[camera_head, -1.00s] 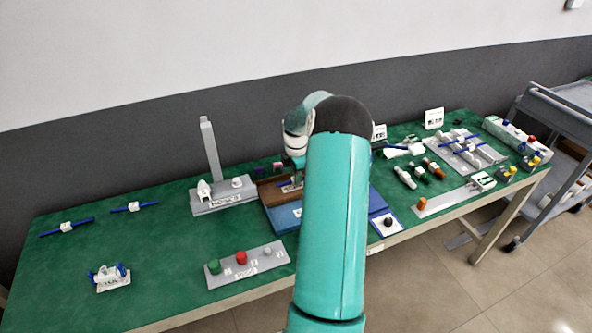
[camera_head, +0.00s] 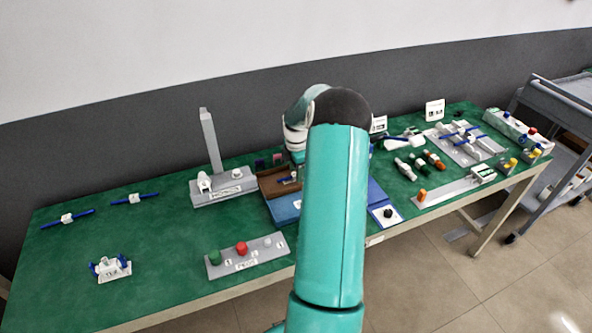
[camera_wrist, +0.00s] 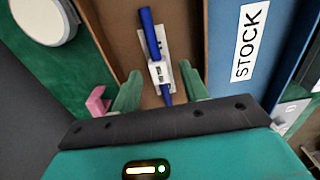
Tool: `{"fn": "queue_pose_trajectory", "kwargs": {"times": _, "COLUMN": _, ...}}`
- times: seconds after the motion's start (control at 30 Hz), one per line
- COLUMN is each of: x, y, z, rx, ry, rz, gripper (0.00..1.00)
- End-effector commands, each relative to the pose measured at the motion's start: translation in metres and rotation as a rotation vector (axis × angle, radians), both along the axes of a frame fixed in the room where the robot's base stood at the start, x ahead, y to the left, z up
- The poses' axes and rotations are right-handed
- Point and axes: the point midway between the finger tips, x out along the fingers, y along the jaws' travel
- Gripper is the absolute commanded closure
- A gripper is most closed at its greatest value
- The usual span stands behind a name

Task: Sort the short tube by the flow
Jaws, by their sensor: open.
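A short blue tube (camera_wrist: 148,35) with a white-grey fitting around it lies in the brown compartment (camera_wrist: 120,18) of the stock tray. In the wrist view it runs up between the fingers of my gripper (camera_wrist: 160,82). The two green fingers are open, one on each side of the fitting, with gaps beside it. Whether they are down at its height I cannot tell. In the head view my arm hides most of the gripper, and the tube shows small in the brown compartment (camera_head: 268,188). Two other blue tubes with white fittings (camera_head: 67,218) (camera_head: 135,199) lie at the left.
A blue panel labelled STOCK (camera_wrist: 240,80) adjoins the brown compartment. A grey stand with a tall post (camera_head: 211,143) is left of the tray. A grey plate with green, red and white knobs (camera_head: 250,256) lies in front. A pink piece (camera_wrist: 97,99) is near the left finger.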

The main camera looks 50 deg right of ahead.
Motion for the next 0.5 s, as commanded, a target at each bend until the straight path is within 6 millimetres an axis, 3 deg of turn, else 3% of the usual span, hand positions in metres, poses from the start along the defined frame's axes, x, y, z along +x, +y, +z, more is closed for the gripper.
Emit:
{"fn": "queue_pose_trajectory", "kwargs": {"times": 0.17, "x": 0.0, "y": -0.001, "z": 0.019, "rx": -0.003, "ry": -0.002, "rz": 0.0, "gripper": 0.56}}
{"fn": "queue_pose_trajectory", "kwargs": {"times": 0.5, "x": 0.001, "y": -0.001, "z": 0.094, "rx": -0.004, "ry": -0.003, "rz": -0.001, "gripper": 0.56}}
